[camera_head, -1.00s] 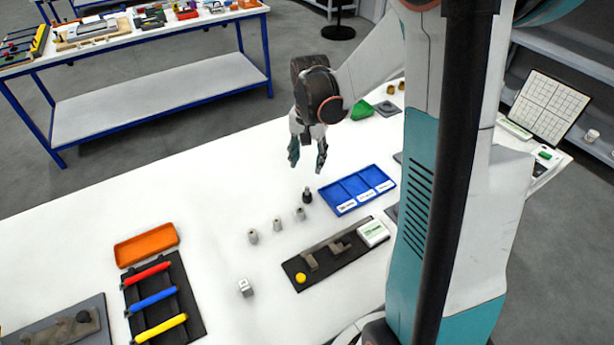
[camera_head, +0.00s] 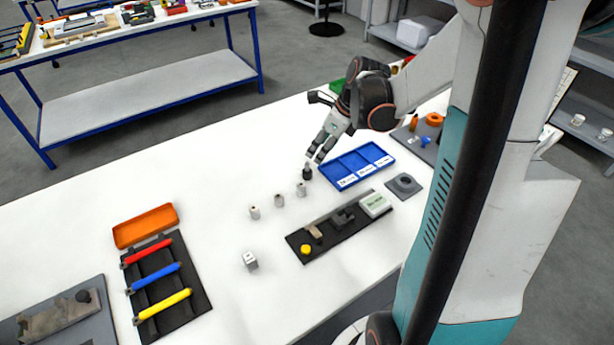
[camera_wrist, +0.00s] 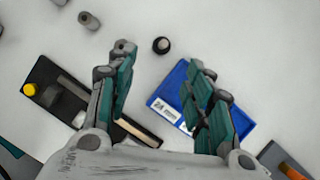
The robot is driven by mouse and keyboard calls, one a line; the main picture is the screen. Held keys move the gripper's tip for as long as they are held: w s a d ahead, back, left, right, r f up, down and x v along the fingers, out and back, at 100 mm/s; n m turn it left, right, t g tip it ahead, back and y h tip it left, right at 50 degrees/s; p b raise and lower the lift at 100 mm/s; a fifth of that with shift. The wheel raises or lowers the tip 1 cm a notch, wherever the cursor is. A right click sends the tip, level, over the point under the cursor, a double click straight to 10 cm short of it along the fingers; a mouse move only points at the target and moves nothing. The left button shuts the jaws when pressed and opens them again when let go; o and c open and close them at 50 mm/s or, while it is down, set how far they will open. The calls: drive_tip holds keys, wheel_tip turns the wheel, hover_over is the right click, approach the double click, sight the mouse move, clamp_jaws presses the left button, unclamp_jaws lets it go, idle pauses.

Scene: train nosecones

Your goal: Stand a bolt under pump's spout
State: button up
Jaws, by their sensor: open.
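A small dark upright piece (camera_head: 307,173), perhaps a bolt, stands on the white table left of the blue tray. It also shows in the wrist view (camera_wrist: 161,45), just beyond my fingertips and between their lines.
A three-part blue tray (camera_head: 334,183) lies right of the dark piece. A black board (camera_head: 327,243) with blocks and a yellow knob lies in front.

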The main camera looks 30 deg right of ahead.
drive_tip(key=b, duration=0.2)
hover_over(307, 171)
drive_tip(key=s+d, duration=0.1)
drive_tip(key=f, duration=0.6)
drive_tip(key=shift+s+d+f, duration=0.1)
drive_tip(key=shift+s+f, duration=0.1)
drive_tip(key=shift+f, duration=0.1)
drive_tip(key=b+x, duration=0.2)
drive_tip(key=x, duration=0.3)
drive_tip(key=shift+w+b, duration=0.2)
drive_tip(key=shift+b, duration=0.15)
clamp_jaws()
